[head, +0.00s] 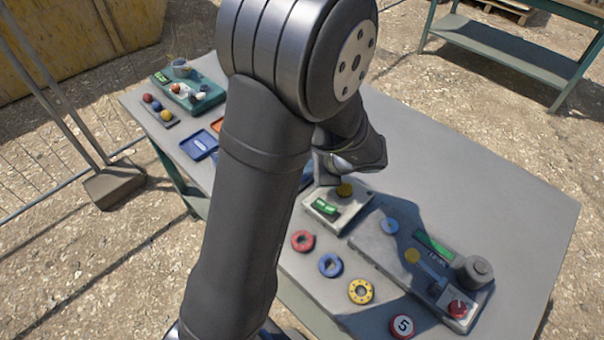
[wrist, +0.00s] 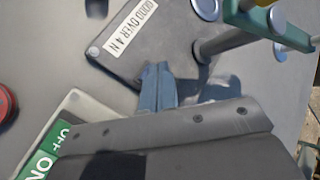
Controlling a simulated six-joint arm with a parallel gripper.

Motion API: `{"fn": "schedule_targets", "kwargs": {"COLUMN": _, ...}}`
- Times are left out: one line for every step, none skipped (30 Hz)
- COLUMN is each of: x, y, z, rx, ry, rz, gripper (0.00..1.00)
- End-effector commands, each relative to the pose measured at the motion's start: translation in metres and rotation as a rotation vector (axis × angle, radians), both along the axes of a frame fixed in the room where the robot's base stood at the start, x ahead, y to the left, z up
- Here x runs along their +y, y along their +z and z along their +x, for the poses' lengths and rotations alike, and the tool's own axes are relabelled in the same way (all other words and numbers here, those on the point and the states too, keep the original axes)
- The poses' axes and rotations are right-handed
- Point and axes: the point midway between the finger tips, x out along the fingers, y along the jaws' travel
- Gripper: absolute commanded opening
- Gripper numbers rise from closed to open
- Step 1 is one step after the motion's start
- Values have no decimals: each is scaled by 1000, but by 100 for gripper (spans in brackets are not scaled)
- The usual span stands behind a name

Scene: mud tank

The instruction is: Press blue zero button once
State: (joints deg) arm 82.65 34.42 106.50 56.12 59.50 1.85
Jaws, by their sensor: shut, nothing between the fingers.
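A round light-blue button (head: 390,226) sits at the far end of a long grey panel (head: 375,250), in my arm's shadow. No figure can be read on it. My gripper (wrist: 158,86) is shut and empty, its two fingertips side by side in the wrist view. They show in front of a grey plate (wrist: 125,60) with a white label ending in "OVER 4 N". The blue button cannot be made out in the wrist view. In the head view my arm and wrist hide the fingertips, so their height and distance from the button cannot be told.
The panel also bears a green display (head: 433,245), a yellow knob (head: 412,256), a dark cylinder (head: 474,272) and a red button (head: 458,309). A box with a green label (head: 325,207) stands beside it. Several coloured rings lie in front. The right of the table is clear.

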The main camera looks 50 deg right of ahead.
Motion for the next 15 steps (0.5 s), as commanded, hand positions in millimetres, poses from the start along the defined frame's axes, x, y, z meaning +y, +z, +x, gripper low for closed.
{"fn": "schedule_targets", "kwargs": {"x": 0, "y": 0, "z": 0, "rx": 0, "ry": 0, "rz": 0, "gripper": 0}}
{"fn": "schedule_targets", "kwargs": {"x": 0, "y": -1, "z": 0, "rx": 0, "ry": 0, "rz": 0, "gripper": 0}}
{"fn": "schedule_targets", "kwargs": {"x": 0, "y": -1, "z": 0, "rx": 0, "ry": 0, "rz": 0, "gripper": 0}}
{"fn": "schedule_targets", "kwargs": {"x": 0, "y": -1, "z": 0, "rx": 0, "ry": 0, "rz": 0, "gripper": 0}}
{"fn": "schedule_targets", "kwargs": {"x": 0, "y": -2, "z": 0, "rx": 0, "ry": 0, "rz": 0, "gripper": 0}}
{"fn": "schedule_targets", "kwargs": {"x": 0, "y": -2, "z": 0, "rx": 0, "ry": 0, "rz": 0, "gripper": 0}}
{"fn": "schedule_targets", "kwargs": {"x": 0, "y": -2, "z": 0, "rx": 0, "ry": 0, "rz": 0, "gripper": 0}}
{"fn": "schedule_targets", "kwargs": {"x": 0, "y": -3, "z": 0, "rx": 0, "ry": 0, "rz": 0, "gripper": 0}}
{"fn": "schedule_targets", "kwargs": {"x": 0, "y": -3, "z": 0, "rx": 0, "ry": 0, "rz": 0, "gripper": 0}}
{"fn": "schedule_targets", "kwargs": {"x": 0, "y": -4, "z": 0, "rx": 0, "ry": 0, "rz": 0, "gripper": 0}}
{"fn": "schedule_targets", "kwargs": {"x": 0, "y": -4, "z": 0, "rx": 0, "ry": 0, "rz": 0, "gripper": 0}}
{"fn": "schedule_targets", "kwargs": {"x": 0, "y": -4, "z": 0, "rx": 0, "ry": 0, "rz": 0, "gripper": 0}}
{"fn": "schedule_targets", "kwargs": {"x": 0, "y": -5, "z": 0, "rx": 0, "ry": 0, "rz": 0, "gripper": 0}}
{"fn": "schedule_targets", "kwargs": {"x": 0, "y": -5, "z": 0, "rx": 0, "ry": 0, "rz": 0, "gripper": 0}}
{"fn": "schedule_targets", "kwargs": {"x": 0, "y": -6, "z": 0, "rx": 0, "ry": 0, "rz": 0, "gripper": 0}}
